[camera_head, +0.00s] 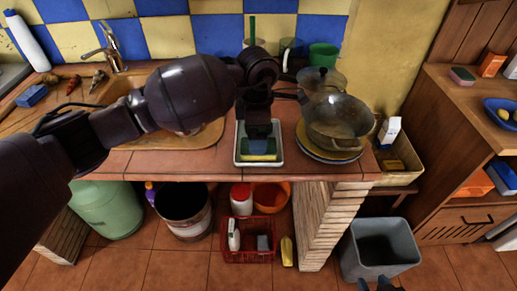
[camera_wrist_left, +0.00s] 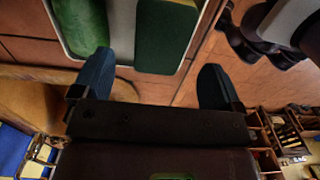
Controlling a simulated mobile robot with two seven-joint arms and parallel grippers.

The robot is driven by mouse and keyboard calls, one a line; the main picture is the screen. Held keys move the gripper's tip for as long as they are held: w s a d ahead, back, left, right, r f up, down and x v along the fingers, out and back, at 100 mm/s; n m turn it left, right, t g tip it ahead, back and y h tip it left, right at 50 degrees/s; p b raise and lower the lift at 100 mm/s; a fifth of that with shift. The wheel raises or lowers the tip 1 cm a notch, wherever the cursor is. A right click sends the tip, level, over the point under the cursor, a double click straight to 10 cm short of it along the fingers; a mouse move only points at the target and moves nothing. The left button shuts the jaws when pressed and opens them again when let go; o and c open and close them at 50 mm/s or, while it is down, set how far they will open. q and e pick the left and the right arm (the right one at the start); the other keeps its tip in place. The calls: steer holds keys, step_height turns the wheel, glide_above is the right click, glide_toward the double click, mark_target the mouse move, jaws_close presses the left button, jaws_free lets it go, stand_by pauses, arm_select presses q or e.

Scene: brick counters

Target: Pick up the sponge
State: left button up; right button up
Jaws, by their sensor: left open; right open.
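A sponge (camera_head: 258,157), yellow and green, lies in a pale rectangular tray (camera_head: 238,158) near the counter's front edge. In the left wrist view the dark green sponge (camera_wrist_left: 168,38) shows ahead of the gap between my fingers, and a lighter green item lies beside it in the tray. My left gripper (camera_head: 258,128) is over the tray, pointing down, and partly hides the sponge. Its blue-tipped fingers stand wide apart in the left wrist view (camera_wrist_left: 155,82), with nothing between them. My right gripper (camera_head: 378,285) shows only its tips at the bottom edge, open and empty.
A pan (camera_head: 338,118) stands on stacked plates right of the tray. A green cup (camera_head: 323,55) is behind. The sink (camera_head: 120,88) is to the left, with a blue block (camera_head: 32,95) beside it. A grey bin (camera_head: 380,250) stands on the floor. Another sponge-like block (camera_head: 462,76) lies on the right shelf.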

arm_select(q)
step_height(320, 180, down, 3)
steer(key=shift+d, duration=0.1)
steer(key=shift+f, duration=0.55)
arm_select(e)
steer(key=shift+a+f, duration=0.1)
steer(key=shift+a, duration=0.05)
arm_select(q)
steer(key=c, duration=1.5)
arm_select(e)
steer(key=shift+s+f, duration=0.1)
steer(key=shift+f, duration=0.05)
arm_select(q)
steer(key=shift+c, duration=0.2)
step_height(320, 180, up, 20)
steer(key=p, duration=0.1)
steer(key=shift+p, duration=0.4)
arm_select(e)
steer(key=shift+s+d+r, duration=0.3)
steer(key=shift+d+r, duration=0.05)
steer(key=shift+r, duration=0.3)
steer(key=shift+w, duration=0.1)
